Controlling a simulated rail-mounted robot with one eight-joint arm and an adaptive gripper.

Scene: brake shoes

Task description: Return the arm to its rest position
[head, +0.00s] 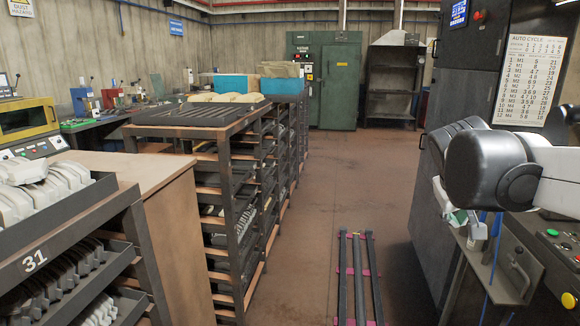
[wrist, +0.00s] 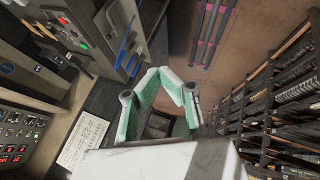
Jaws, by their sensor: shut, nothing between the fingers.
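My arm (head: 500,168) reaches in from the right of the head view, with its dark rounded joint and white links in front of the tall dark machine. My gripper (head: 472,232) hangs below that joint, partly hidden by the arm, above the machine's side. In the wrist view my gripper (wrist: 166,76) shows white fingers with green inner pads. The fingertips come together and hold nothing. No brake shoe is touching the gripper.
A rack marked 31 (head: 62,245) holds pale brake shoes at the left. Tall shelving (head: 238,240) stands beyond it. Floor rails (head: 343,280) lie in the open aisle (head: 315,190). The dark machine (head: 478,85) and a control panel (head: 562,245) are close to my arm.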

